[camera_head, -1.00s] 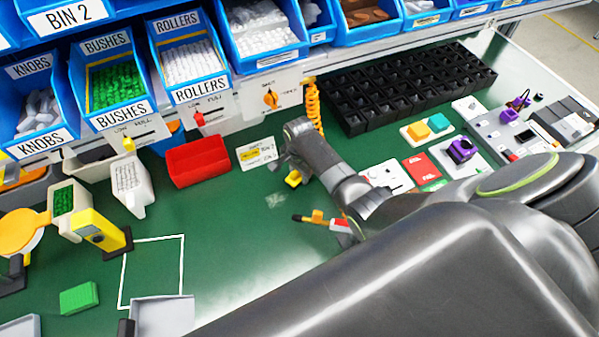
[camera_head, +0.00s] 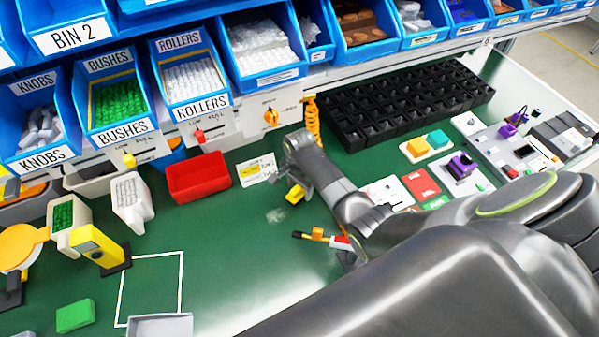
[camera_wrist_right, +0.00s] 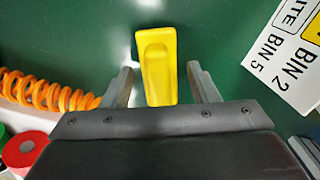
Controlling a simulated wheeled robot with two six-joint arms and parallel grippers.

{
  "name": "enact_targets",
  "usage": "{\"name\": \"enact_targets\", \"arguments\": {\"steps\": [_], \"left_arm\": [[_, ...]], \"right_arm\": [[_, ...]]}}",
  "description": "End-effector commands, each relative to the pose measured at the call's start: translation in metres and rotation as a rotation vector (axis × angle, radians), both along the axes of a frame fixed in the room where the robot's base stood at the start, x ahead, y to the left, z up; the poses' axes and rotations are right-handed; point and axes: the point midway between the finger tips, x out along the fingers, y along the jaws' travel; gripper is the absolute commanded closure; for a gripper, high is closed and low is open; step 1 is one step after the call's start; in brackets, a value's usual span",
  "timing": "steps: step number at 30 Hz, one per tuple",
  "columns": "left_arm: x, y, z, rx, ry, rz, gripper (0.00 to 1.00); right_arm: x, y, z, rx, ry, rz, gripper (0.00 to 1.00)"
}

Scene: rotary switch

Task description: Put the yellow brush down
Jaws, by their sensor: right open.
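The yellow brush (camera_head: 295,194) is a small yellow block-like piece at the green worktop, left of my right forearm. In the right wrist view the yellow brush (camera_wrist_right: 157,62) lies between the two fingers, with a green gap on each side near the tips. My right gripper (camera_wrist_right: 160,82) is open around it; its tips do not visibly press on it. In the head view my right gripper (camera_head: 289,180) is small and mostly hidden by its own wrist. I cannot tell whether the brush's lower side touches the worktop. My left gripper is not in view.
A bin card (camera_head: 257,169) and a red bin (camera_head: 198,177) are left of the gripper. An orange coil (camera_head: 312,120) hangs behind it. An orange-and-red tool (camera_head: 318,238) is in front. Black trays (camera_head: 405,105) stand behind right.

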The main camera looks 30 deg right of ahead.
Motion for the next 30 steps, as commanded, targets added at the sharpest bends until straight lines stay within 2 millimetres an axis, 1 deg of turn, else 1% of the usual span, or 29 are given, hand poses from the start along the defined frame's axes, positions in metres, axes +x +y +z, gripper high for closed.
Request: {"name": "enact_targets", "arguments": {"steps": [1, 9, 15, 18, 21, 30], "left_arm": [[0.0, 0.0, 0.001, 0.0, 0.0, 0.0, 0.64], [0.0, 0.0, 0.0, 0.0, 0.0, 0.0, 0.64], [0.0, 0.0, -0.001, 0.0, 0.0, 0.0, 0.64], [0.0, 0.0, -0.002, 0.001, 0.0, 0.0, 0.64], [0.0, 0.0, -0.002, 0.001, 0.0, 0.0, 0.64], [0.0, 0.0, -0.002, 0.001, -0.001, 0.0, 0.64]], "right_arm": [[0.0, 0.0, 0.009, -0.001, -0.003, 0.0, 0.46], [0.001, 0.0, 0.06, 0.0, -0.005, 0.0, 0.46], [0.001, 0.0, 0.09, -0.001, -0.003, 0.0, 0.46], [0.001, 0.0, 0.098, 0.0, -0.002, -0.001, 0.46], [0.0, 0.0, 0.102, 0.0, -0.001, -0.001, 0.46], [0.0, 0.0, 0.103, 0.0, -0.001, 0.0, 0.46]]}}
